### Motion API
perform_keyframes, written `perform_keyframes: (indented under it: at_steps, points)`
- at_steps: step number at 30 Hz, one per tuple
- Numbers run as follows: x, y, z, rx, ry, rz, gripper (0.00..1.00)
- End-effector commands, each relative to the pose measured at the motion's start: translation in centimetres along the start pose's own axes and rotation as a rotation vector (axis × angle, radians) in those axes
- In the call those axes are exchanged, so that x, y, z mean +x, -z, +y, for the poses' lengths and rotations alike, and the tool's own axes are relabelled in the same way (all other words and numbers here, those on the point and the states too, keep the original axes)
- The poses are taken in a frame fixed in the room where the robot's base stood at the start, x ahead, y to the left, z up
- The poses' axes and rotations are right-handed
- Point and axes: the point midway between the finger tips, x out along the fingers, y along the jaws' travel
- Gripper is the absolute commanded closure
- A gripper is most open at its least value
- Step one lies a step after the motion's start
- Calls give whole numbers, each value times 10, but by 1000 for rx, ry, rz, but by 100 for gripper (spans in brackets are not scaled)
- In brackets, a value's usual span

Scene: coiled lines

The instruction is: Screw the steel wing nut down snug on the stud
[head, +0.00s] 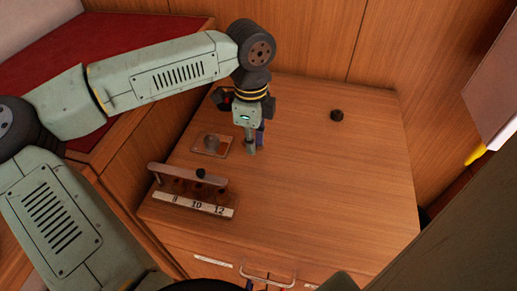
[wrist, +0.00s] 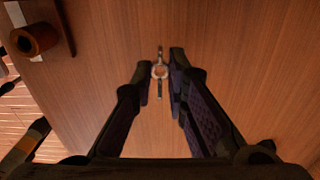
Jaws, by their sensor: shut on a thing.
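My gripper (head: 251,150) points down over the wooden cabinet top, right of a small plate. It also shows in the wrist view (wrist: 160,70), with its fingertips closed on either side of the steel wing nut (wrist: 160,79). The nut shows as a small ring with narrow wings, one towards the top of the picture and one towards the bottom. The small plate (head: 224,151) carries a grey round piece (head: 211,142), perhaps the stud's base; the stud itself is too small to make out. The nut is apart from this plate.
A brown cylinder (wrist: 37,38) shows at the wrist view's top left. The cabinet's right half is mostly clear.

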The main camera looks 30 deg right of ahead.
Motion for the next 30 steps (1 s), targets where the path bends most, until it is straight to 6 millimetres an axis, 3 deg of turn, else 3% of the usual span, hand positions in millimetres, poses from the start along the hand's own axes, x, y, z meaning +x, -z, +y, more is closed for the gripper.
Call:
perform_keyframes:
  at_steps: [1, 6, 13, 20, 30]
  points:
    - [-18, -13, -4, 22, 0, 0, 100]
    - [-47, -60, -14, 169, 0, 1, 100]
    - [-66, -108, -18, 320, 1, -2, 100]
    - [-62, -118, -18, 359, 1, -2, 100]
    - [-36, -117, -18, 358, 1, -1, 100]
